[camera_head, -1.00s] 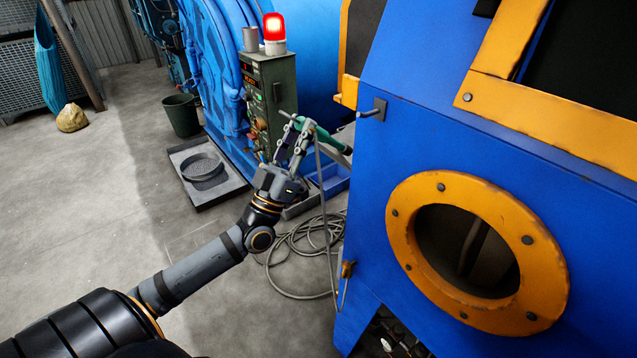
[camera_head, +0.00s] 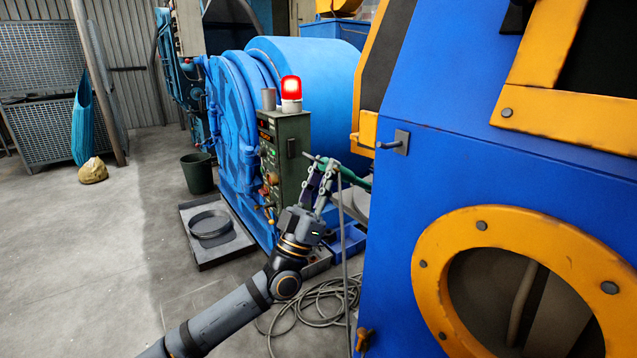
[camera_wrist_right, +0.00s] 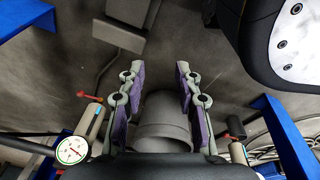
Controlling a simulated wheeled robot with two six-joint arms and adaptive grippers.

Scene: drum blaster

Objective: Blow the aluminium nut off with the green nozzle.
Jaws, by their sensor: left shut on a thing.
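My left gripper (camera_head: 322,180) is in the middle of the head view, in front of the green control box. It is shut on the green nozzle (camera_head: 356,180), which points out to the right behind the blue machine's edge. A grey hose (camera_head: 343,240) hangs down from it to the floor. My right gripper (camera_wrist_right: 159,68) shows in the right wrist view with its purple-padded fingers apart. A grey cylinder (camera_wrist_right: 162,125) shows between them, and I cannot tell how far below it lies. I cannot make out the aluminium nut in either view.
A large blue machine (camera_head: 480,160) with an orange round port (camera_head: 440,290) fills the right. A control box (camera_head: 285,150) with a lit red lamp (camera_head: 291,88) stands before the blue drum (camera_head: 320,75). Coiled hose (camera_head: 310,305) lies on the floor.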

